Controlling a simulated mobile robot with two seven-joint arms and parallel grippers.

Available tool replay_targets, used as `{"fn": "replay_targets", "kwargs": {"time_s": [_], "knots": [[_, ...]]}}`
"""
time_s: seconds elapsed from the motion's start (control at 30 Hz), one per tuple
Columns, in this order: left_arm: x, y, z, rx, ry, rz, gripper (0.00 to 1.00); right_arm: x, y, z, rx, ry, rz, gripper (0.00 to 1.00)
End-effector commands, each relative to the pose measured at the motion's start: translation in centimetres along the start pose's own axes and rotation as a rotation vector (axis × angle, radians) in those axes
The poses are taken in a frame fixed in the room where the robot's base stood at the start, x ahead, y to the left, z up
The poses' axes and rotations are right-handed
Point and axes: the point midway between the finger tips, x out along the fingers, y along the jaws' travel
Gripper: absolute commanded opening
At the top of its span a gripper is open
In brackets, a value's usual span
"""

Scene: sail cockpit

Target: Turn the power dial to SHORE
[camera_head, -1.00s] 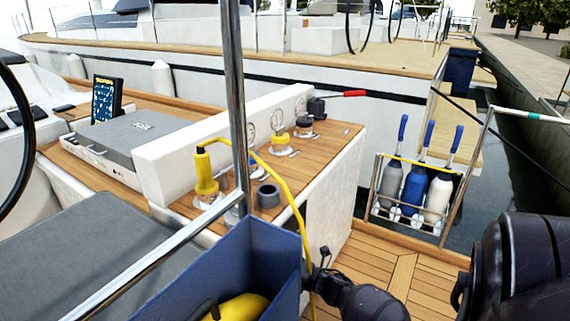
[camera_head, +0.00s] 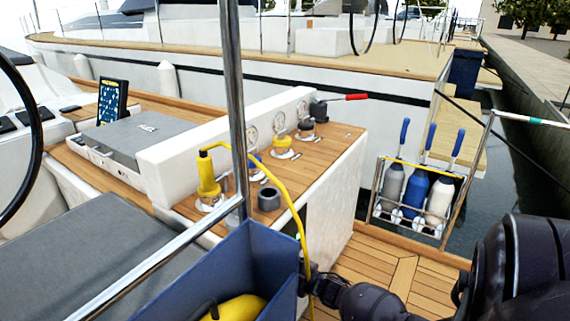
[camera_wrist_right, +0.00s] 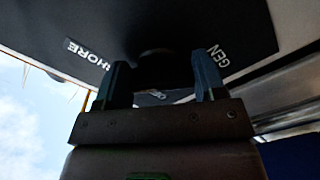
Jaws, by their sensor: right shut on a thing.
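The power dial (camera_wrist_right: 158,58) is a dark round knob on a dark panel (camera_wrist_right: 225,25) in the right wrist view. The panel carries the white words SHORE (camera_wrist_right: 87,53) at left and GEN (camera_wrist_right: 217,56) at right; a smaller label, apparently OFF, is partly hidden below the dial. My right gripper (camera_wrist_right: 167,78) is shut on the dial, one finger on each side of it. The dial's pointer is too dark to read. In the head view my right arm reaches low beside the console, and the dial and fingers are hidden. My left gripper is not in view.
A blue bin (camera_head: 262,262) with a yellow item inside stands in front of the console. A steel post (camera_head: 234,95) and rail cross the view. A yellow cable (camera_head: 287,203) hangs past my right wrist. The wooden deck (camera_head: 390,270) is clear.

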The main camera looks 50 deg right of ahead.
Motion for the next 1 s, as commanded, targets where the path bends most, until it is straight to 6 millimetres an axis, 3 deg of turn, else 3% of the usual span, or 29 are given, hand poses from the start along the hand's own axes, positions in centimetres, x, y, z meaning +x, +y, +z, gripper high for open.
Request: {"fn": "replay_targets", "kwargs": {"time_s": [0.4, 0.93, 0.97, 1.0], "knots": [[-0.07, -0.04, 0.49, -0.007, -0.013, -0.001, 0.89, -0.05, -0.12, 0.0, 0.174, 0.0, 0.0, 0.4], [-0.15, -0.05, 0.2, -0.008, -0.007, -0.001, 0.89, -0.06, -0.17, 0.02, 0.197, -0.001, -0.001, 0.4], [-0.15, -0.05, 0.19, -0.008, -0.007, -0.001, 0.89, -0.06, -0.17, 0.02, 0.197, -0.001, -0.001, 0.67], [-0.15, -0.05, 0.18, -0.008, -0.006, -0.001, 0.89, -0.06, -0.17, 0.02, 0.197, -0.001, -0.001, 0.73]]}}
